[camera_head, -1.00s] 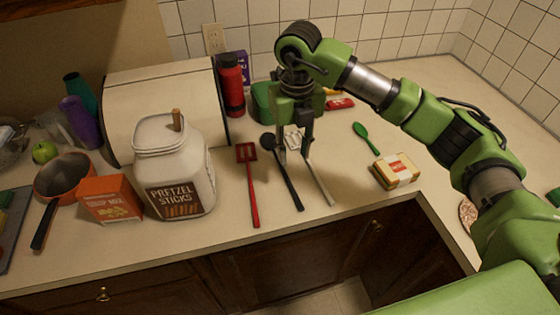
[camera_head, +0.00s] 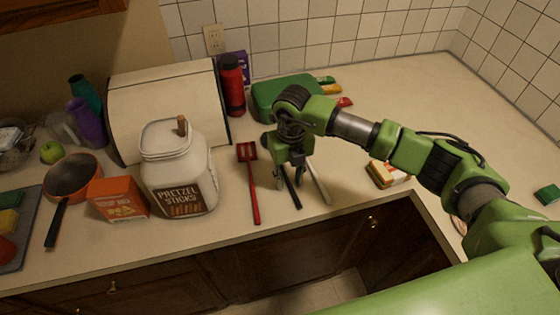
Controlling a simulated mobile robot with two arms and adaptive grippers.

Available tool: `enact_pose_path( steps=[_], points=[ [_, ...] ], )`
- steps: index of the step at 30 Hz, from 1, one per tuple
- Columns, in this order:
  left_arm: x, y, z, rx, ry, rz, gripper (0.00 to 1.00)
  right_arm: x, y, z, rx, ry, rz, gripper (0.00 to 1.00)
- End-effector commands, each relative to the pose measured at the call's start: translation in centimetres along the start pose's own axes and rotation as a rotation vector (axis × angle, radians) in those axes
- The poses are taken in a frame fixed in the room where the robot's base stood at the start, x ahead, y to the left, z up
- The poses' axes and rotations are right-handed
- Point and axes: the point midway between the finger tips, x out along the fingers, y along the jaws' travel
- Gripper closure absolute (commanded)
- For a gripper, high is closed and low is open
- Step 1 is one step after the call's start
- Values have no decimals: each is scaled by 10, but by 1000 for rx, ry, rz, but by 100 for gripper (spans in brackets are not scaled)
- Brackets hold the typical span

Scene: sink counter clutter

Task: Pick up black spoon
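The black spoon (camera_head: 292,190) lies on the counter between a red spatula (camera_head: 252,188) and a grey metal utensil (camera_head: 319,183). Only its handle shows, as my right gripper covers its upper part. My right gripper (camera_head: 288,180) is low over the spoon, pointing down, with its fingers around or just above the handle. The fingertips are small and partly hidden, so I cannot tell whether they touch the spoon. My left gripper is not in view.
A pretzel jar (camera_head: 180,170), an orange box (camera_head: 119,199) and a pan (camera_head: 72,178) stand left. A bread box (camera_head: 165,85), a red bottle (camera_head: 232,85) and a green case (camera_head: 280,93) stand behind. A sandwich-like package (camera_head: 384,175) lies right. The back right counter is clear.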

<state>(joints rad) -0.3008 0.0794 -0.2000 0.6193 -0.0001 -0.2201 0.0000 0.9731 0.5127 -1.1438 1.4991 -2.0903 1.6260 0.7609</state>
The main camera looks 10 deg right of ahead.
Motion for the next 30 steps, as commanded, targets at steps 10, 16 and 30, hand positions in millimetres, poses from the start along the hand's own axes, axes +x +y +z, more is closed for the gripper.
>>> enact_pose_path(
  steps=[10, 16, 30],
  points=[
    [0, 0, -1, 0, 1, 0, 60, 0, 0, 0, 0, 0, 0, 100],
    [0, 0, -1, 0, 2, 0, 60, -1, 0, 0, 0, 0, 0, 100],
    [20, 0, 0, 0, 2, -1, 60, -46, 4, -14, -5, -6, 0, 100]
  ],
)
